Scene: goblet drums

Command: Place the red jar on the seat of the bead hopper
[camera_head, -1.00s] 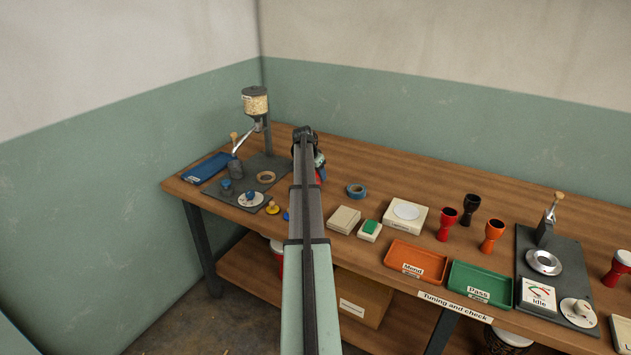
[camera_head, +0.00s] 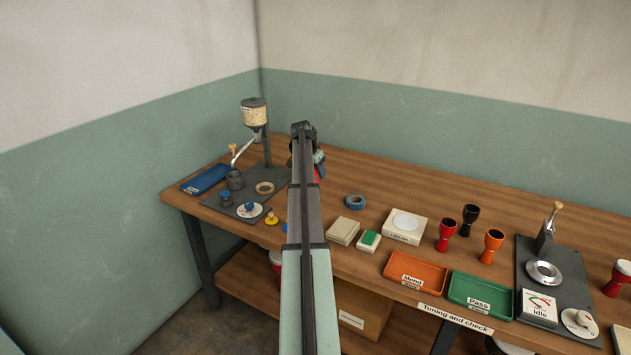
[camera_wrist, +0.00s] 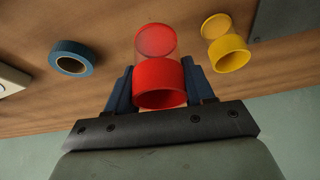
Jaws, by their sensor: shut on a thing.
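The red jar (camera_wrist: 160,80) is between the two dark blue fingers of my gripper (camera_wrist: 159,70) in the wrist view, which are shut on it. It has a red end, a clear wall and a red disc at its far end. In the head view a little red (camera_head: 317,174) shows past my arm, which hides most of the gripper and jar. The bead hopper (camera_head: 254,114) stands at the bench's back left, on a post over a dark base plate (camera_head: 226,207). A pale ring (camera_head: 265,188), perhaps its seat, lies on the plate. The gripper is right of this plate.
A yellow jar (camera_wrist: 227,50) stands close beside the red jar in the wrist view. Blue tape (camera_head: 355,201) lies to the right in the head view. A blue tray (camera_head: 205,179), blue-knobbed parts (camera_head: 250,206) and a lever (camera_head: 240,154) crowd the hopper's left and front.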

